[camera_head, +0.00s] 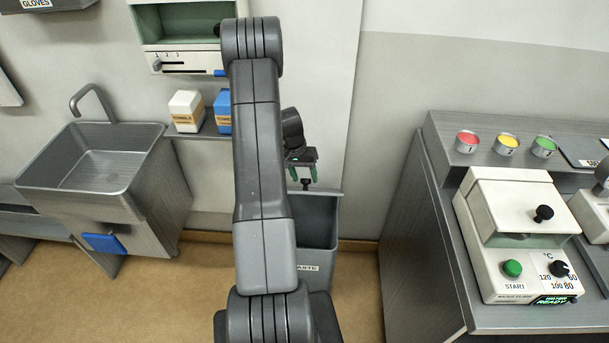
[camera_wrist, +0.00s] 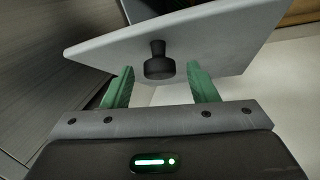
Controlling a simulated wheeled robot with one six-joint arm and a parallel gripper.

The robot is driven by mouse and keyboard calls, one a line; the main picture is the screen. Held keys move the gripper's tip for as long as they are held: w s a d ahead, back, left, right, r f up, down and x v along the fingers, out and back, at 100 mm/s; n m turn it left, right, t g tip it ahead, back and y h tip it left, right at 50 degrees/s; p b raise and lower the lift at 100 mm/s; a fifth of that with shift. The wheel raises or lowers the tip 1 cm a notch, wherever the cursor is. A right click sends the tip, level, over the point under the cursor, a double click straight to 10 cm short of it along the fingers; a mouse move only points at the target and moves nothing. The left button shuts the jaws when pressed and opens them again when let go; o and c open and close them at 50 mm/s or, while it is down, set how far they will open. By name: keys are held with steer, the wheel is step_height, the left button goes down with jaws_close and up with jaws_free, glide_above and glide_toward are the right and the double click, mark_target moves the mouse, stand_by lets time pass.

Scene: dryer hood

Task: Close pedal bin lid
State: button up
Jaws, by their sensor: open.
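The grey pedal bin (camera_head: 316,235), with a partly hidden "WASTE" label, stands on the floor behind my arm in the head view. Its lid (camera_wrist: 220,45) shows in the wrist view as a tilted light-grey panel with a black knob (camera_wrist: 158,62). The lid appears raised; my arm hides part of the bin, so its exact angle is unclear. My gripper (camera_head: 303,176) is above the bin. Its green fingers are open, one on each side of the knob, with visible gaps; they do not grip it.
A steel sink (camera_head: 95,170) is at left, with a blue pedal (camera_head: 104,243) below. At right, a grey counter (camera_head: 530,318) carries a white machine (camera_head: 515,235). Floor between bin and counter is clear.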

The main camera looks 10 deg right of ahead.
steer(key=shift+f, duration=0.4)
steer(key=shift+c, duration=0.2)
jaws_close()
